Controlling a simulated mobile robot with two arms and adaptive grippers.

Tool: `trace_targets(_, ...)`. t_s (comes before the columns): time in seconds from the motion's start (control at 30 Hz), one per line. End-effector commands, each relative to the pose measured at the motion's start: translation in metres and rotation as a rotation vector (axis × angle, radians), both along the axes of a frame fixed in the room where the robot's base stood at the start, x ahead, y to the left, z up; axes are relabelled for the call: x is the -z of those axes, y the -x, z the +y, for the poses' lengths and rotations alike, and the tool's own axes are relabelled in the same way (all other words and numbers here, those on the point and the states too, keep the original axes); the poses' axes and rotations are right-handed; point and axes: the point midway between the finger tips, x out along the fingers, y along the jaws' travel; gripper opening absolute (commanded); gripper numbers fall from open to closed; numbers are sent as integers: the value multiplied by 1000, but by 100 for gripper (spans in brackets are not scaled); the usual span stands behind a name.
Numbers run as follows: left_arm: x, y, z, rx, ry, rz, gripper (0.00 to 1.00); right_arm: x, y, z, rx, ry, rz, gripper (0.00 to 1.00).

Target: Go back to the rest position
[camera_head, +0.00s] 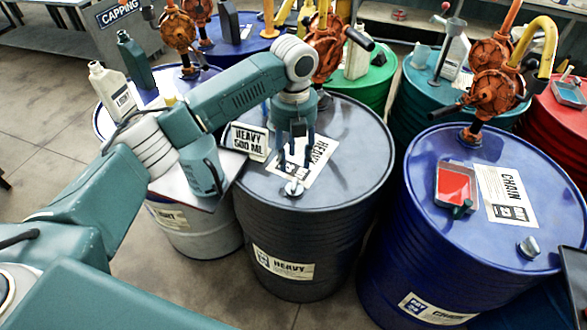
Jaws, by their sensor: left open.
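My left gripper (295,160) hangs pointing down over the lid of the dark grey drum (360,150) labelled HEAVY. Its fingers are apart with nothing between them, above the white label and near the small silver cap (294,188). My left arm reaches across from the left, bent at the elbow. It hides part of the drum behind it. A teal, bottle-like shape (202,168) shows just below the arm, over a flat board (180,188); I cannot tell whether it touches the arm. My right gripper is not in view.
A HEAVY 500 ML sign (250,141) stands left of the gripper. A blue CHAIN drum (430,220) with a red tray (455,187) stands at right. Orange pumps (325,45) rise close behind the wrist. Bottles (112,90) stand at left. Floor shows at far left.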

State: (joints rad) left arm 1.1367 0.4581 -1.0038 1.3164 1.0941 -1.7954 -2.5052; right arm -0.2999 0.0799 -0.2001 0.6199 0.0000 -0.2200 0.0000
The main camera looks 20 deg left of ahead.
Motion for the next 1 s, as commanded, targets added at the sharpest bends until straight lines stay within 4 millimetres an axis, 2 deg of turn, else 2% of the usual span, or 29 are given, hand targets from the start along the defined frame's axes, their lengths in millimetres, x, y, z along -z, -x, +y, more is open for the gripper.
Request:
trace_targets(0.1, -14, 0, 0, 0, -1, -1, 41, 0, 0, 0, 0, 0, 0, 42)
trace_targets(0.23, -20, 0, 0, 0, 0, 0, 41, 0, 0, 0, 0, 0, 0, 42)
trace_targets(0.73, -19, 1, -1, -3, 1, 1, 41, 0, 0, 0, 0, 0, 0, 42)
trace_targets(0.87, 5, 15, -17, -71, 17, 5, 41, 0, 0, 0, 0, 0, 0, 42)
trace_targets(1.0, 57, 53, -57, -305, 82, 5, 41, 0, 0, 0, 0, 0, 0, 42)
